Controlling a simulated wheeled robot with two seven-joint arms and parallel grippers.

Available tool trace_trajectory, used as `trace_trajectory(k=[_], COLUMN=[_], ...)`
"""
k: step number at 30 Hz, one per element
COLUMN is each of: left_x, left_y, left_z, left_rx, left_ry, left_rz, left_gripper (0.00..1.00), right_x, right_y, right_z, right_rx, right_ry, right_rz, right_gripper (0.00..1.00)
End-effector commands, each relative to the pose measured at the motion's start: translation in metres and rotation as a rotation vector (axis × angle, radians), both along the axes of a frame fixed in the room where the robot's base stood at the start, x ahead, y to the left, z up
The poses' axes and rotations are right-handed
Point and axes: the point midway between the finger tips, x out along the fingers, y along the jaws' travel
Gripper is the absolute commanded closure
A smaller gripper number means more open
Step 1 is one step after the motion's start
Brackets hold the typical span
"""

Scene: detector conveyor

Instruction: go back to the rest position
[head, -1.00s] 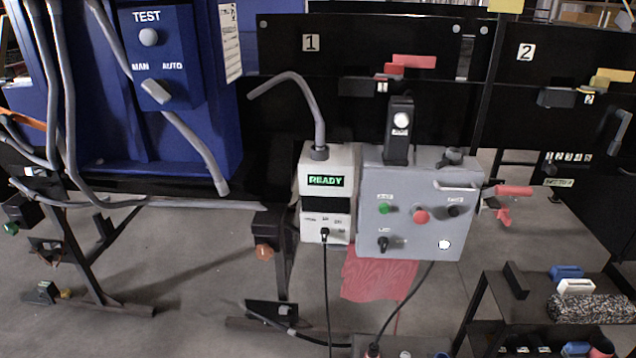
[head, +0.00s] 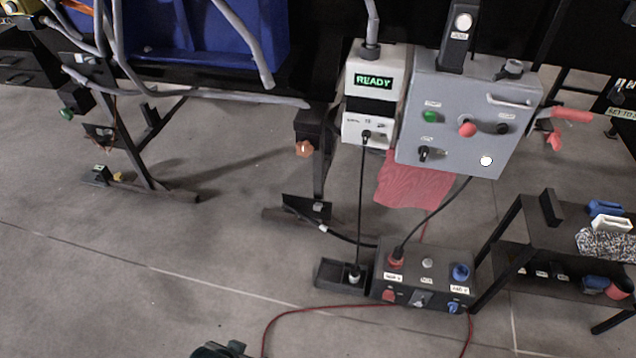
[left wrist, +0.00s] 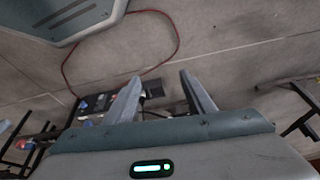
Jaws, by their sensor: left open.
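My left gripper (left wrist: 160,82) shows in the left wrist view with its two fingers apart and nothing between them. Beyond the fingers are the floor and, in the distance, a dark floor box with cables. In the head view neither gripper can be made out clearly; only a small dark rounded piece shows at the bottom edge. My right gripper is in neither view.
A grey control box (head: 468,125) and a white unit reading READY (head: 371,90) hang ahead. Below them a dark socket box (head: 425,278) stands on the floor, with a red cable (head: 300,312) looping forward. A black shelf (head: 515,248) stands at right.

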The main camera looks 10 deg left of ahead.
Motion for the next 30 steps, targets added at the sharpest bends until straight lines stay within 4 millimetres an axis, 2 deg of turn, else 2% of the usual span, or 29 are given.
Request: trace_trajectory(k=[8,15,21,30], left_x=[0.009,-0.003,-0.017,-0.022], left_y=[-0.011,-0.018,-0.02,-0.02], left_z=[-0.092,-0.161,-0.194,-0.203], left_rx=[-0.021,-0.04,-0.049,-0.053], left_ry=[-0.039,-0.081,-0.108,-0.119], left_rz=[-0.01,-0.02,-0.025,-0.028], left_gripper=[0.5,0.5,0.5,0.5], right_x=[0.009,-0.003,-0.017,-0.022], right_y=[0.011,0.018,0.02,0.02], right_z=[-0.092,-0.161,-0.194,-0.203], right_rx=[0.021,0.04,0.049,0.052], right_ry=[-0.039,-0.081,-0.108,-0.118], right_rz=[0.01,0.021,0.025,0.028], right_gripper=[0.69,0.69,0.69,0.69])
